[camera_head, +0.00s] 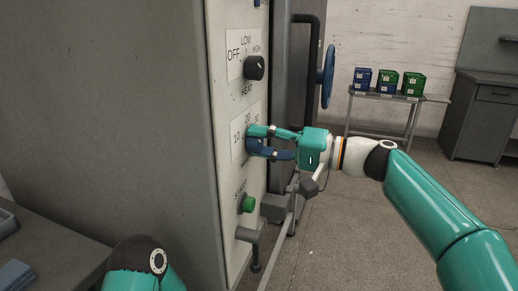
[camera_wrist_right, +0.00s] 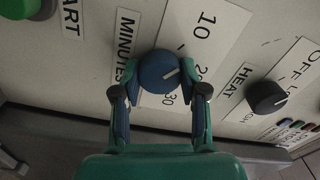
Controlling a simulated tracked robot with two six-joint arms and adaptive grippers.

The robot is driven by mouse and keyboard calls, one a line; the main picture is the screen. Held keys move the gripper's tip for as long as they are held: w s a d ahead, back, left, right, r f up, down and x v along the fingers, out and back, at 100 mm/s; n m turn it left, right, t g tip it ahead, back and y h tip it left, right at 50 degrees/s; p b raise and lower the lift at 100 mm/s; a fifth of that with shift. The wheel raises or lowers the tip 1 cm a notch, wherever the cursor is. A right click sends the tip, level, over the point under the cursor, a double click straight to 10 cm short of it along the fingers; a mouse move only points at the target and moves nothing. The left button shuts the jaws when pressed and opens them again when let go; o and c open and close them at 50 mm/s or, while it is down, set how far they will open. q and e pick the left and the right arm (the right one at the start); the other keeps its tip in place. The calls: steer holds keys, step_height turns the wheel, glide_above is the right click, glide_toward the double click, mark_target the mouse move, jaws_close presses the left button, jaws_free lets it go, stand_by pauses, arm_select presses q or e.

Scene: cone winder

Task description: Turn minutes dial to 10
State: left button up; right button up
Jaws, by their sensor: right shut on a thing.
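The minutes dial is a round blue knob (camera_wrist_right: 157,68) with a white pointer line, on a white plate marked 10, 20 and 30 on the machine's pale panel. In the wrist view the pointer faces right, roughly toward the 20. My right gripper (camera_wrist_right: 158,91) has its two fingers on opposite sides of the knob and is shut on it. In the head view the right gripper (camera_head: 254,142) reaches the panel from the right and hides most of the dial. Part of my left arm shows at the bottom left; its gripper is out of view.
The black heat knob (camera_head: 254,68) sits above the dial, and the green start button (camera_head: 247,204) below it. A grey handle (camera_head: 248,236) sticks out under the button. A blue handwheel (camera_head: 327,77) stands to the right. A shelf with small blue and green bins (camera_head: 388,82) is farther back.

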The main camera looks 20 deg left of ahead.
steer(key=shift+f+n, duration=0.4)
steer(key=shift+n, duration=0.3)
steer(key=shift+b, duration=0.3)
steer(key=o, duration=1.1)
steer(key=shift+d+r, duration=0.1)
steer(key=shift+d, duration=0.05)
steer(key=shift+o, duration=0.2)
steer(key=shift+r, duration=0.15)
steer(key=d, duration=1.2)
steer(key=shift+s, duration=0.15)
